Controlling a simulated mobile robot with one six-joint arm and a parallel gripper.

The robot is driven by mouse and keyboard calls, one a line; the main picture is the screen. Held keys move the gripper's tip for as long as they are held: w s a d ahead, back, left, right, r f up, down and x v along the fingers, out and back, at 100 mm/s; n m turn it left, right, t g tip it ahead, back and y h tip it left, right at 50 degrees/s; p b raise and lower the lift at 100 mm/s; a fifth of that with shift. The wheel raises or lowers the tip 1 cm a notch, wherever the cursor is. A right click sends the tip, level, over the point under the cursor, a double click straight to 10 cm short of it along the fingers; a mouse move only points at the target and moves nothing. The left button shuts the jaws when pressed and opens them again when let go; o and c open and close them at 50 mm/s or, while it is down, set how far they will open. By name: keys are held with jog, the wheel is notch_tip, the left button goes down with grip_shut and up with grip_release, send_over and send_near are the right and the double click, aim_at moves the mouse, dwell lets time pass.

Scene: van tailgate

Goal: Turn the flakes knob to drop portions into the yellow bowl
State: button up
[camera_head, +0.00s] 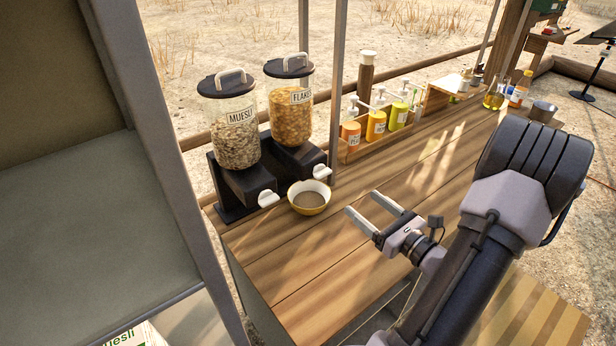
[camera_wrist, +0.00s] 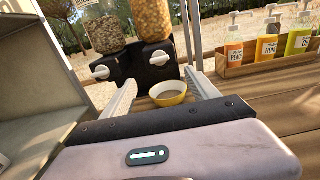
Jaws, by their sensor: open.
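The flakes dispenser (camera_head: 291,110) is a clear canister labelled FLAKES on a black base, right of the muesli dispenser (camera_head: 234,130). Its white flakes knob (camera_head: 321,172) sticks out at the front; it also shows in the wrist view (camera_wrist: 159,58). The yellow bowl (camera_head: 309,198) stands upright on the counter in front of the bases, near the flakes side. In the wrist view the bowl (camera_wrist: 168,93) shows between my fingers; its inside looks brownish. My gripper (camera_head: 369,208) is open and empty, apart from the bowl and to the right of it, pointing towards the dispensers.
The muesli knob (camera_head: 268,198) sits left of the bowl. A wooden rack (camera_head: 384,134) with several pump bottles stands behind, and a metal post (camera_head: 337,90) rises right of the flakes dispenser. The wooden counter (camera_head: 300,265) is clear in front.

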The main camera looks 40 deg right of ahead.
aim_at(326, 174)
jog(key=w, duration=0.5)
jog(key=w+d+b, duration=0.1)
jog(key=w, duration=0.4)
jog(key=w+b, duration=0.1)
jog(key=w, duration=0.4)
jog(key=shift+d, duration=0.25)
jog(key=c, duration=1.4)
